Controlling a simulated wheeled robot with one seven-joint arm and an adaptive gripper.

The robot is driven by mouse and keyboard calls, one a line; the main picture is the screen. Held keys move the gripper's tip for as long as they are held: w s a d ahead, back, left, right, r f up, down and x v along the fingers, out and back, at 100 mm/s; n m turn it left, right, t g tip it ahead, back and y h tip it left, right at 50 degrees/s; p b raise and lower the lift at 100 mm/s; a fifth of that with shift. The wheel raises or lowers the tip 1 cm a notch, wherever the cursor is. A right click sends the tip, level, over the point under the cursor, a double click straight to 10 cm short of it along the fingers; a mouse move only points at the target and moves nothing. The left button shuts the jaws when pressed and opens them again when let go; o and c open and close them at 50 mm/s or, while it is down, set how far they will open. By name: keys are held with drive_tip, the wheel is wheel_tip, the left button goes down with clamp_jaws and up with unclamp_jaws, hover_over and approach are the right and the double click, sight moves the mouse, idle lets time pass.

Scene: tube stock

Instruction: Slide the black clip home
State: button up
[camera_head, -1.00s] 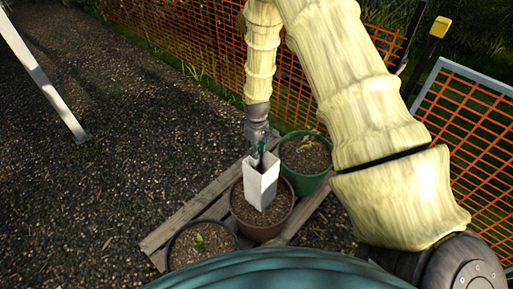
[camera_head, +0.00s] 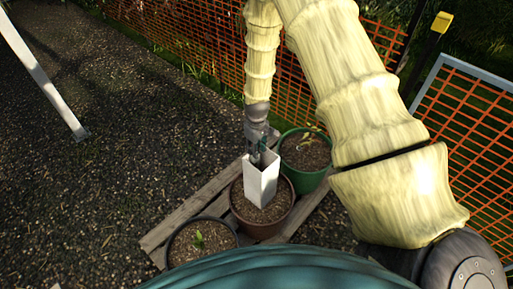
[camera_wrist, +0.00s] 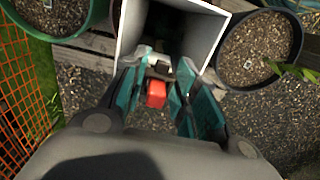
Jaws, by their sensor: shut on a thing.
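A white square sleeve (camera_head: 262,182) stands upright in the brown pot (camera_head: 240,219). Its open top also shows in the wrist view (camera_wrist: 127,30). My gripper (camera_head: 260,152) is at the sleeve's far upper edge, pointing down. In the wrist view its teal fingers (camera_wrist: 158,95) are closed in around a small piece beside the sleeve wall. This piece shows a red block (camera_wrist: 156,94) with a dark part behind it, which looks like the black clip (camera_wrist: 163,70). The fingers hide much of it. I cannot tell how far it sits on the sleeve.
A green pot (camera_head: 289,143) stands behind the brown pot and a dark pot (camera_head: 233,229) in front, on a wooden pallet (camera_head: 185,212). Orange mesh fencing (camera_head: 205,55) runs behind. A white post (camera_head: 40,70) stands at the left. The gravel at the left is open.

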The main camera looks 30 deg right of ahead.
drive_tip(key=shift+f, duration=0.35)
drive_tip(key=o, duration=0.7)
drive_tip(key=shift+r, duration=0.1)
wheel_tip(320, 180, up, 12)
drive_tip(key=shift+f, duration=0.1)
idle(0.4)
idle(0.5)
